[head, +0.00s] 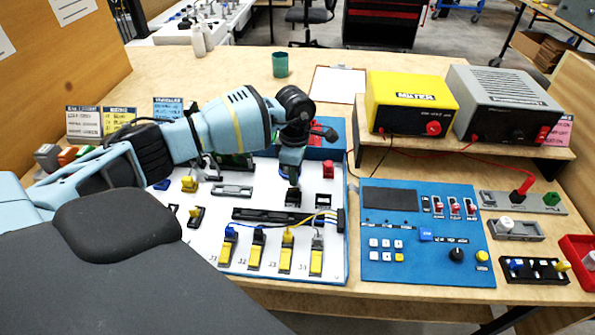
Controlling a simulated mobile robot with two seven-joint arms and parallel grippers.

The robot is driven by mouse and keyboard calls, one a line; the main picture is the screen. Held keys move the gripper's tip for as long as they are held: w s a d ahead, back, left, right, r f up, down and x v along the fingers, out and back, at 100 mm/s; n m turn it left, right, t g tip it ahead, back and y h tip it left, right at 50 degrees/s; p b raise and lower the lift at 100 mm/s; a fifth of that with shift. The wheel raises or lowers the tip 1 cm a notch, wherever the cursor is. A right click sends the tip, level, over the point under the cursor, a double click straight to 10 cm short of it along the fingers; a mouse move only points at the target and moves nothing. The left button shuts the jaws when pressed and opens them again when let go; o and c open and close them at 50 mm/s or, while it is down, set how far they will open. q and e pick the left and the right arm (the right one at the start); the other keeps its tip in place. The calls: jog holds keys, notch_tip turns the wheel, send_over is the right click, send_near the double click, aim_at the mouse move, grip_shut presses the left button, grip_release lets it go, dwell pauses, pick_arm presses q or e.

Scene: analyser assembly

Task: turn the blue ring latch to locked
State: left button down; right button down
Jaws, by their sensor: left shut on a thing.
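My left gripper (291,186) reaches in from the left and points down at the upper right part of the white board (210,213). Its jaws are shut on a small part there, which seems to be the blue ring latch. A bit of blue (284,171) shows beside the fingers. The gripper hides most of that part, so I cannot tell how far the ring is turned. My right gripper is not in view.
Yellow levers (256,252) line the board's front. A blue control panel (400,265) stands to the right, below the yellow power supply (410,102) and grey power supply (505,103).

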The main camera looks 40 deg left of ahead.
pick_arm(q)
jog(key=m, duration=0.1)
jog(key=s+a+m, duration=0.1)
jog(key=m, duration=0.2)
jog(key=shift+s+a+b, duration=0.2)
jog(key=shift+a+b, duration=0.1)
jog(key=shift+b, duration=0.05)
jog(key=m, duration=0.1)
jog(key=a+m, duration=0.1)
jog(key=m, duration=0.1)
jog(key=shift+s+a+m+b, duration=0.15)
jog(key=shift+s+m+b, duration=0.1)
jog(key=shift+m+b, duration=0.15)
jog(key=shift+a+m+b, duration=0.3)
jog(key=shift+a+m, duration=0.15)
jog(key=shift+m, duration=0.55)
jog(key=shift+a, duration=0.1)
jog(key=c, duration=1.3)
grip_release()
notch_tip(320, 180, up, 8)
jog(key=shift+f, duration=0.1)
